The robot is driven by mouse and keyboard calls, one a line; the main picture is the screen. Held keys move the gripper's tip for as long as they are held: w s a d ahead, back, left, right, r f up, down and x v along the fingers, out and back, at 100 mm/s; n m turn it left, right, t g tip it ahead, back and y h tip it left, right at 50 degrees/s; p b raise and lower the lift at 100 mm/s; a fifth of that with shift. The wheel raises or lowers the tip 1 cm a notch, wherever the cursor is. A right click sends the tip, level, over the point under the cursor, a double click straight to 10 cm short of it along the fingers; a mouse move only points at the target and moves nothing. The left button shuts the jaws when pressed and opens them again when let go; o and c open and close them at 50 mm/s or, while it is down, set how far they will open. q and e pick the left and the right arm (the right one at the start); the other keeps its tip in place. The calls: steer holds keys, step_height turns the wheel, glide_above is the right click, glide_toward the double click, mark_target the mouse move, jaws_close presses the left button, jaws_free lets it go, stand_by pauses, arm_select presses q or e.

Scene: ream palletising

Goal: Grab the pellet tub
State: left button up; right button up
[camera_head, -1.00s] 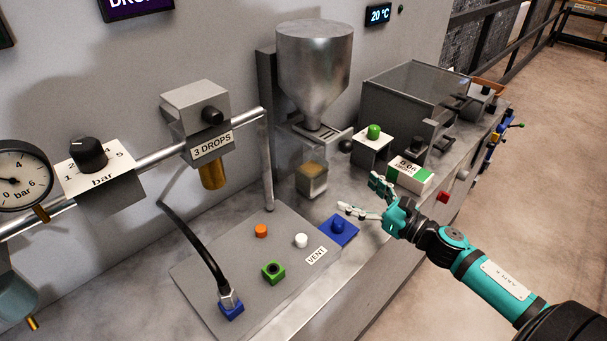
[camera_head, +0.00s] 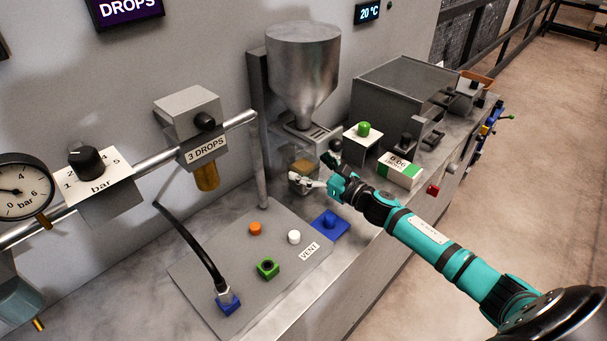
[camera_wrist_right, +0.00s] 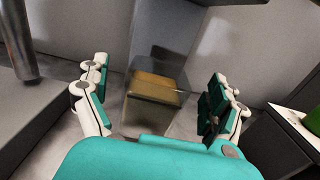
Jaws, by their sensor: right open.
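The pellet tub (camera_head: 303,167) is a small clear box with tan pellets in it. It stands on the bench below the metal hopper (camera_head: 303,70). In the right wrist view the tub (camera_wrist_right: 153,103) sits between the two spread fingers, apart from both. My right gripper (camera_head: 316,173) is open and empty, in front of the tub, and partly covers it in the head view. In the right wrist view, the gripper (camera_wrist_right: 155,105) has a gap on each side of the tub. My left gripper is not in view.
A blue knob (camera_head: 329,224) and a grey panel (camera_head: 225,268) with coloured buttons lie in front of the tub. A green button box (camera_head: 363,139) and a white-and-green box (camera_head: 401,170) stand to the right. A vertical post (camera_head: 259,168) stands to the left.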

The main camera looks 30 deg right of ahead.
steer(key=shift+x, duration=1.4)
steer(key=shift+c, duration=0.4)
steer(key=c, duration=1.3)
